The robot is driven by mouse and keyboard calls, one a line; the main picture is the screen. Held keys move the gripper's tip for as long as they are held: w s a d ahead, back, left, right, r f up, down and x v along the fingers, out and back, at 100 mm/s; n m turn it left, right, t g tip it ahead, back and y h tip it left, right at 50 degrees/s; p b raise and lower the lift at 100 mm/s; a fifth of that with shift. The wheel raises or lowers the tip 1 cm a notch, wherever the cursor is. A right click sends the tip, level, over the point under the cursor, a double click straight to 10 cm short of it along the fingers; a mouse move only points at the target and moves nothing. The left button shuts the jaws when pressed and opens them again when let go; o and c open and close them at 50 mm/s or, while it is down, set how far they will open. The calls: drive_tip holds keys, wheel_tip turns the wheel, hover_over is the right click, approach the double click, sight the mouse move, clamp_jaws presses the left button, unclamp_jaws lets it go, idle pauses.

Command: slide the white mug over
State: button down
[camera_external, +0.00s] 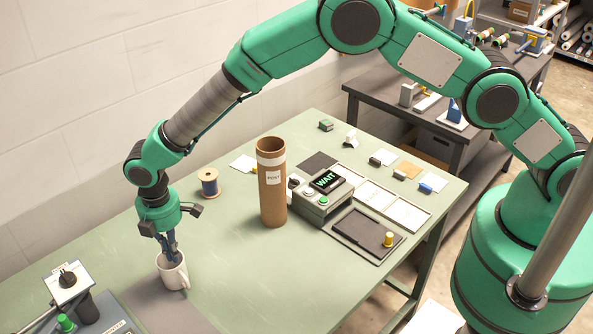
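The white mug (174,274) stands upright on the green table at the lower left, at the edge of a grey mat. Its handle points to the lower right. My gripper (171,254) points down from above, with its dark fingers reaching into the mug's mouth. The fingers look close together, but their tips are hidden by the mug's wall. I cannot tell whether they press on the wall.
A grey-green machine (85,310) with a green knob stands left of the mug. A thread spool (209,183) and a tall cardboard tube (271,190) stand behind and right. A box reading "WAIT" (322,196) is farther right. The green table (235,265) is clear right of the mug.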

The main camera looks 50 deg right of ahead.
sight(182, 267)
drive_tip(key=shift+f, duration=3.85)
drive_tip(key=shift+d, duration=0.1)
drive_tip(key=d+b, duration=0.2)
drive_tip(key=d, duration=1.8)
drive_tip(key=shift+d+b, duration=0.15)
drive_tip(key=shift+b, duration=0.2)
drive_tip(key=shift+r, duration=0.1)
wheel_tip(182, 267, up, 10)
drive_tip(key=p, duration=0.3)
